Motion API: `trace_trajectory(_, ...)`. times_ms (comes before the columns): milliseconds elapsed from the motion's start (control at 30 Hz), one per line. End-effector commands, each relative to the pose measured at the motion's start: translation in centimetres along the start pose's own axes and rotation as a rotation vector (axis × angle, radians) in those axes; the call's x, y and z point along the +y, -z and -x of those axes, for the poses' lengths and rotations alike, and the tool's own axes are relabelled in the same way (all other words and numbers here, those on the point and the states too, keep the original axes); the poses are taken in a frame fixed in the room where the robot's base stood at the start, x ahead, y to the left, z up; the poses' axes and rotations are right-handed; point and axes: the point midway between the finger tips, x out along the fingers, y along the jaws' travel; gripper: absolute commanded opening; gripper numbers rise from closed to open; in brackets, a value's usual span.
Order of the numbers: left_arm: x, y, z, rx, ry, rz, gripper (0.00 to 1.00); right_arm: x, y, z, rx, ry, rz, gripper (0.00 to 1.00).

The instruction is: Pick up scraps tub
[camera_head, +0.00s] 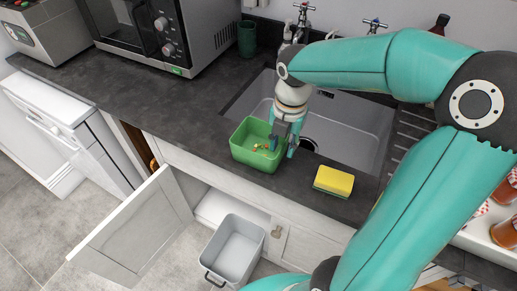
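The green scraps tub (243,151) stands on the dark worktop in front of the sink, with small orange, yellow and red scraps inside. My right gripper (283,144) points down at the tub's right wall. One finger appears to be inside the tub and the other outside the wall. The gap at the fingertips is too small to tell whether they press on the wall. The gripper hides part of the tub's right rim. My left gripper is not in view.
A yellow sponge (334,181) lies right of the tub. The sink (350,118) is behind. Below, a cabinet door (135,228) hangs open beside a grey bin (234,250). A microwave (165,32) stands back left; jars (505,230) stand at right. The worktop left of the tub is clear.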

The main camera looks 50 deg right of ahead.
Motion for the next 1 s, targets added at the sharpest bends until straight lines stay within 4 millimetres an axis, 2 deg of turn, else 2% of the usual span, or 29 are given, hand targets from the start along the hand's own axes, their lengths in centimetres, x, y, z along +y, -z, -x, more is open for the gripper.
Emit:
trace_trajectory(400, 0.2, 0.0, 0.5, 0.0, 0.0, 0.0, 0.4, 0.0, 0.0, -4.8, 0.001, 0.002, -0.001, 0.33)
trace_trajectory(1000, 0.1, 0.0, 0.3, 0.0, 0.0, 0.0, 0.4, 0.0, -0.1, -5.4, 0.0, 0.0, -0.002, 0.33)
